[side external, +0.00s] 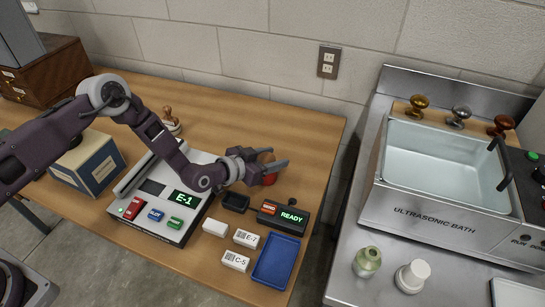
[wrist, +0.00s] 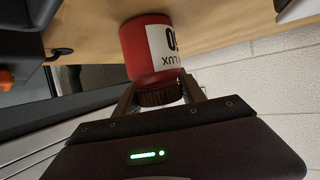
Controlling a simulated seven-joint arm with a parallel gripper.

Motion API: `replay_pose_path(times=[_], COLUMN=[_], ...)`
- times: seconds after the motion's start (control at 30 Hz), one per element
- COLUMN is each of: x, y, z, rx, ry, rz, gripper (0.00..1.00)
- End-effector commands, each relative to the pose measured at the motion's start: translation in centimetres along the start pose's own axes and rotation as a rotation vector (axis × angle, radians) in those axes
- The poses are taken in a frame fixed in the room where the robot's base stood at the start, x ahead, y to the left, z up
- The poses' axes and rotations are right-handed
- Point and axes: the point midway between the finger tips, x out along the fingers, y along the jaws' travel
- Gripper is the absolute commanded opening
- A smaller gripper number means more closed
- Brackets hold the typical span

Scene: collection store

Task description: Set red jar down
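The red jar (wrist: 142,52) has a white label and a dark brown ribbed lid. In the wrist view it shows upside down, with its base toward the wooden table. My gripper (wrist: 160,88) has one finger on each side of the lid, close against it, and appears shut on it. In the side view my gripper (side external: 268,168) reaches right over the table, and the jar (side external: 270,179) shows partly between and below the fingers. The fingers hide much of it. I cannot tell whether its base touches the wooden table (side external: 310,140).
The table behind and right of the jar is clear. The ultrasonic bath (side external: 440,210) stands on the right bench.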

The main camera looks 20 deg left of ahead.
Motion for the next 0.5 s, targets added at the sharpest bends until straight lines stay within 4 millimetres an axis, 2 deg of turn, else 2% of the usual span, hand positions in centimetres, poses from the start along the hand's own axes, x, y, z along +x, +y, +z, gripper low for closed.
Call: replay_pose_path(times=[0.03,0.1,0.4,0.5], x=[0.0,0.0,-0.1,-1.1], y=[0.0,0.0,0.0,0.0], z=[0.0,0.0,-0.2,-0.2], rx=[0.000,0.000,0.000,0.000], ry=[0.000,0.000,0.000,-0.003], rz=[0.000,0.000,0.000,0.001], gripper=[0.59,0.67,0.67,0.67])
